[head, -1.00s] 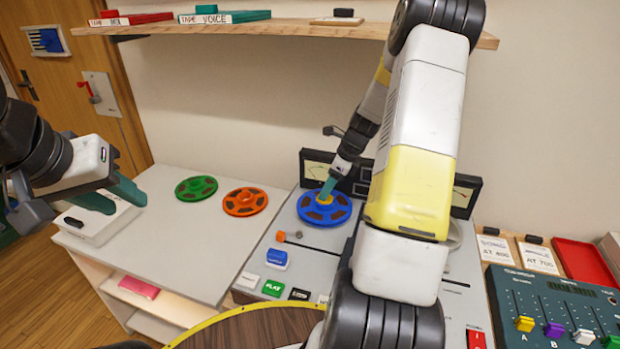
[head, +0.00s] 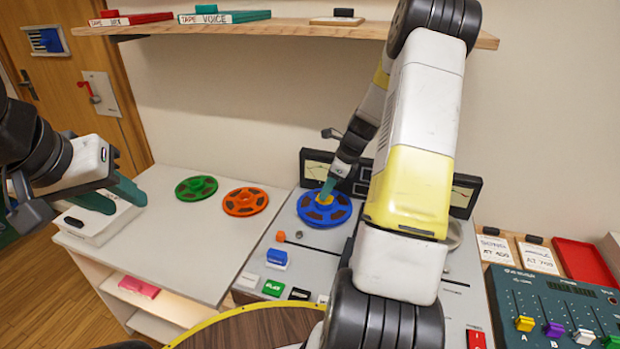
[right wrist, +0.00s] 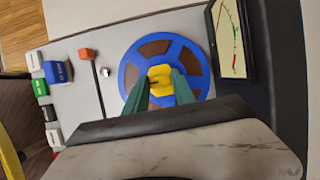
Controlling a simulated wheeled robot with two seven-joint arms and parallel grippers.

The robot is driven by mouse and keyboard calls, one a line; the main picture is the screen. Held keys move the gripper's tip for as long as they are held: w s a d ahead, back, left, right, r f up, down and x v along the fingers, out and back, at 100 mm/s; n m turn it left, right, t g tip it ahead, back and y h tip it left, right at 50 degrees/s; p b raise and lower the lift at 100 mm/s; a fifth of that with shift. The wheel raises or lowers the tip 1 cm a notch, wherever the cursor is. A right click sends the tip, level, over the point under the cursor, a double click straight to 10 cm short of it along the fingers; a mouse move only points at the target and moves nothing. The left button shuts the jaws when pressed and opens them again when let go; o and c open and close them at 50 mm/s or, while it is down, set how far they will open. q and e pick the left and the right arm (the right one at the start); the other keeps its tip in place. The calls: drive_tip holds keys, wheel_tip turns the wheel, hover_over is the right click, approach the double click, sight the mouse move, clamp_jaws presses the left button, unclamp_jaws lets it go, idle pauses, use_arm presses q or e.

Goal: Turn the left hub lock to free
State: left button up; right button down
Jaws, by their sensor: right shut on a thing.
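The blue reel (head: 325,209) sits on the left hub of the tape machine (head: 300,262). The left hub lock is a yellow piece at the reel's centre, seen in the right wrist view (right wrist: 160,76). My right gripper (head: 326,192) reaches down to the reel's centre, and in the right wrist view its two green fingers are shut on the yellow lock. The right hub is mostly hidden behind my right arm. My left gripper (head: 122,200) is at the far left, above a white box (head: 98,222), its green fingers apart and empty.
A green reel (head: 196,188) and an orange reel (head: 245,201) lie on the grey table. A mixer (head: 560,310) stands at right; a shelf (head: 300,30) hangs above.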

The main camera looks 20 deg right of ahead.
drive_tip(key=n, duration=0.2)
drive_tip(key=n+g, duration=0.1)
drive_tip(key=n, duration=0.1)
drive_tip(key=shift+w+g, duration=0.15)
drive_tip(key=shift+g, duration=0.15)
drive_tip(key=n, duration=0.2)
drive_tip(key=n+g, duration=0.1)
drive_tip(key=n, duration=0.1)
drive_tip(key=shift+w+d+n+g+y, duration=0.1)
drive_tip(key=shift+w+n+g+y, duration=0.05)
drive_tip(key=shift+n+g+y, duration=0.2)
drive_tip(key=n+g, duration=0.1)
drive_tip(key=n, duration=0.3)
drive_tip(key=shift+w+n+g, duration=0.1)
drive_tip(key=shift+n+g, duration=0.25)
drive_tip(key=shift+n+g+h, duration=0.5)
drive_tip(key=shift+n+h, duration=0.35)
drive_tip(key=shift+n, duration=1.15)
drive_tip(key=c, duration=1)
unclamp_jaws()
drive_tip(key=shift+c, duration=0.2)
